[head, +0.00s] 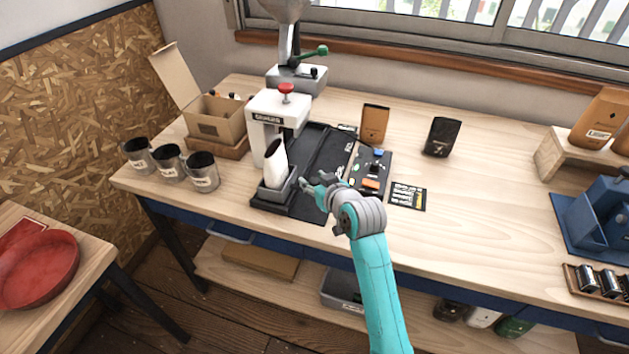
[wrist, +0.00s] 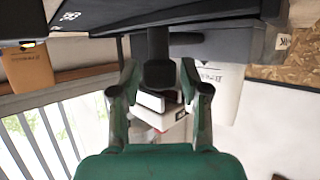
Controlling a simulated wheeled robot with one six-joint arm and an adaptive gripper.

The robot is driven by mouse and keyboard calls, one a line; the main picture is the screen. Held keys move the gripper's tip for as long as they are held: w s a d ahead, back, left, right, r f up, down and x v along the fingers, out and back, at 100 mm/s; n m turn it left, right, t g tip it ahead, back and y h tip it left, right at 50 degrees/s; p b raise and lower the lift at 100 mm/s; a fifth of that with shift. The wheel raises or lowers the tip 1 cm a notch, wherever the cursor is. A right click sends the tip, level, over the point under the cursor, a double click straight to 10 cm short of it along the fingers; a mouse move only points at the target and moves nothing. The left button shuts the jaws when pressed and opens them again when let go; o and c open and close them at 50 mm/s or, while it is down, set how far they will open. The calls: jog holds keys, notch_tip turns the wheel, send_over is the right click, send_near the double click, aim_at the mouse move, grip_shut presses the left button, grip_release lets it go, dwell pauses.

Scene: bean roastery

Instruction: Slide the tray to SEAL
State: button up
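The grey tray (head: 272,193) sits at the near left end of a black track (head: 318,150), below the white sealing machine (head: 279,112) with its red knob. A white pouch (head: 276,165) stands in the tray, leaning slightly. It also shows in the wrist view (wrist: 224,90). My gripper (head: 308,186) is at the tray's right side. In the wrist view my gripper (wrist: 158,75) has its fingers on either side of a dark handle (wrist: 160,70), with small gaps visible. The handle's contact with the fingers is not clear. Part of the track is hidden behind my gripper.
An open cardboard box (head: 216,115) and several metal cups (head: 169,161) stand left. A brown pouch (head: 374,124) and black pouch (head: 441,136) stand behind a board of small parts (head: 371,184). A dark card (head: 408,195) lies right of it. The table's centre right is clear.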

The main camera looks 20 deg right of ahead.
grip_shut()
jog(key=shift+w+d, duration=0.85)
jog(key=shift+w, duration=0.3)
jog(key=shift+w+d, duration=0.8)
jog(key=shift+w, duration=0.4)
jog(key=shift+w+d, duration=0.85)
jog(key=shift+w, duration=0.3)
jog(key=shift+o, duration=2.1)
grip_release()
jog(key=shift+s, duration=0.1)
jog(key=v, duration=1.2)
